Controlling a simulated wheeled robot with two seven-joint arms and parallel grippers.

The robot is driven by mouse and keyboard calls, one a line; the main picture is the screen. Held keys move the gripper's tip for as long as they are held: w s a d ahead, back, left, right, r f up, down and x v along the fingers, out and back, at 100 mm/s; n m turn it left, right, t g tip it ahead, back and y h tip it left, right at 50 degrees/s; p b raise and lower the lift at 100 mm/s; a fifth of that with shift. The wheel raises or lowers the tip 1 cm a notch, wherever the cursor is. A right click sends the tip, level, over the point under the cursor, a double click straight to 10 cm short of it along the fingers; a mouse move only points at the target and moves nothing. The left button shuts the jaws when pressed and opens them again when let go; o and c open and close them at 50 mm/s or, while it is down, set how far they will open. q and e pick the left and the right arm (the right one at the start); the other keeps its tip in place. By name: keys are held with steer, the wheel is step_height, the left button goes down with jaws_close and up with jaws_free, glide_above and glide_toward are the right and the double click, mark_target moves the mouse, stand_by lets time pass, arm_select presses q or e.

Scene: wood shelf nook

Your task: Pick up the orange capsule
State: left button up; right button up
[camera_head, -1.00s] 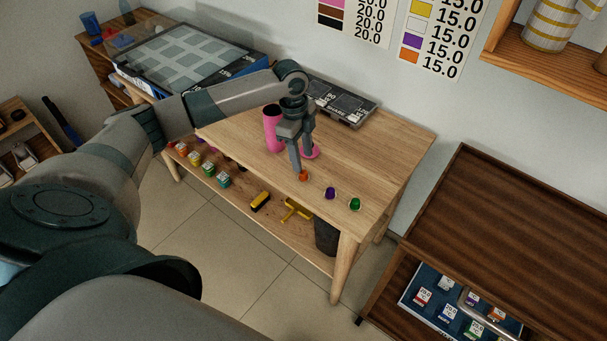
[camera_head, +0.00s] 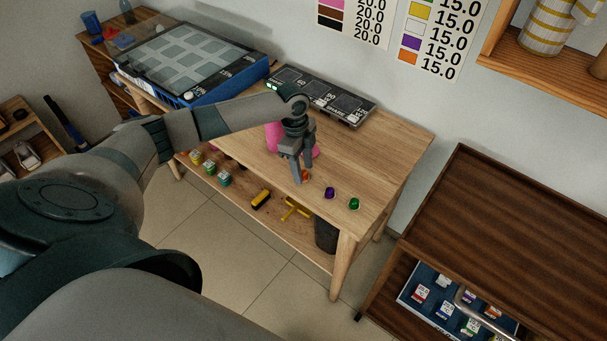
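The orange capsule (camera_head: 305,176) is small and sits on the wooden table top (camera_head: 375,150), near its front edge. My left gripper (camera_head: 304,172) points down at the capsule and partly hides it. Its fingers are apart, with one finger just left of the capsule and the other behind it. I cannot tell whether either finger touches it. The capsule appears to rest on the table. My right gripper is not in view.
A purple capsule (camera_head: 329,193) and a green capsule (camera_head: 354,203) stand to the right on the table. A pink cylinder (camera_head: 272,137) is partly hidden behind my arm. A dark device (camera_head: 325,95) lies along the wall. The table's right part is clear.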

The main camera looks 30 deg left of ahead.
mark_target(304, 172)
arm_select(q)
jaws_close()
stand_by(0.3)
steer(key=shift+r, duration=0.45)
steer(key=r, duration=0.1)
steer(key=r+b, duration=0.2)
steer(key=shift+d+r, duration=0.15)
steer(key=shift+d, duration=0.1)
steer(key=w+d+r+b, duration=0.1)
steer(key=d+r+b, duration=0.1)
steer(key=d+r, duration=0.4)
steer(key=d, duration=0.5)
steer(key=shift+w+r+b, duration=0.25)
steer(key=shift+r+b, duration=0.05)
steer(key=shift+r, duration=0.1)
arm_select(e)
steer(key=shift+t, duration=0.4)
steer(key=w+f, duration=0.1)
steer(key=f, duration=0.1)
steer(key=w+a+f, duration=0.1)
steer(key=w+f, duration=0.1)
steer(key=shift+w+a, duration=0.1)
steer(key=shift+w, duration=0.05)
